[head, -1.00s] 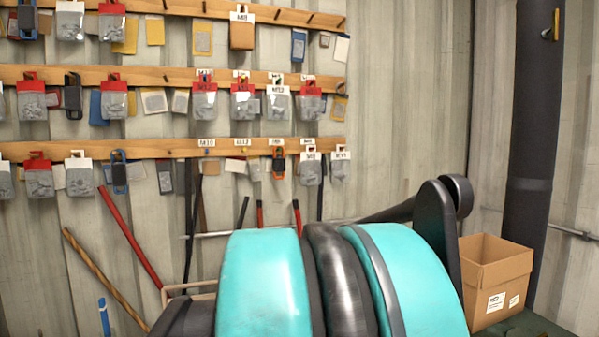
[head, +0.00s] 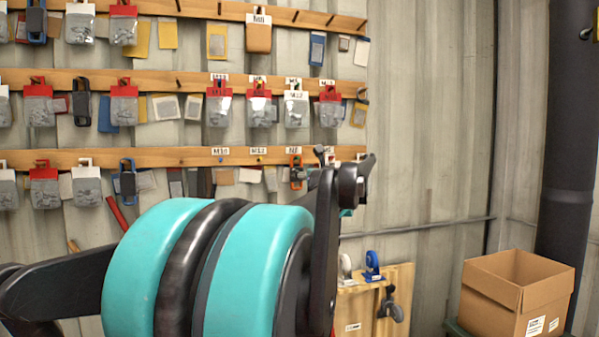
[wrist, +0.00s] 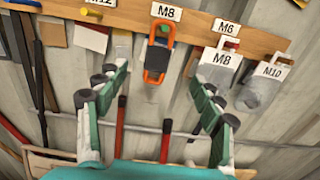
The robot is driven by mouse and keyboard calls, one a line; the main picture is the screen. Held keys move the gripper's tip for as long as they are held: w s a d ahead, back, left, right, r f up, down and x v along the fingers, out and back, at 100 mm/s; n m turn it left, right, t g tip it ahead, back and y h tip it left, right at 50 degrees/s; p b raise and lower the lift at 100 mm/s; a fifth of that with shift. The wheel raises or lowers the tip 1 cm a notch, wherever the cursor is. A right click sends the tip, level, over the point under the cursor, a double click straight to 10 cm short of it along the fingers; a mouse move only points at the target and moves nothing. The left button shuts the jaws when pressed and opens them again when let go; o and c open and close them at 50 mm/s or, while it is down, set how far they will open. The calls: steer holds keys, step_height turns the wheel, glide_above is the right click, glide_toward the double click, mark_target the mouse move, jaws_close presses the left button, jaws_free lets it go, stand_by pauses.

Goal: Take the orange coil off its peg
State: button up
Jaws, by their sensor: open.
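The orange coil (wrist: 159,54) hangs from the lowest wooden rail under an M8 label, a closed loop with dark parts. In the head view the orange coil (head: 294,163) is partly covered by my gripper (head: 311,168). In the wrist view my gripper (wrist: 159,80) is open, with one green-and-grey finger to the left of the coil and one to the right. The coil shows in the gap, toward the rail. Nothing is held. I cannot tell the exact depth between fingertips and coil.
A white-topped bag labelled M8 (wrist: 217,65) and another labelled M10 (wrist: 262,85) hang close to the right finger. Red-handled tools (wrist: 165,141) stand below the coil. A cardboard box (head: 515,300) sits at the lower right.

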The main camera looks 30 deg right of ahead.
steer(key=x, duration=1.5)
steer(key=c, duration=1.4)
steer(key=shift+o, duration=0.2)
steer(key=shift+r, duration=0.3)
steer(key=shift+s+a, duration=0.1)
steer(key=shift+s, duration=0.05)
steer(key=v, duration=0.4)
steer(key=shift+s+r, duration=0.15)
steer(key=shift+r, duration=0.1)
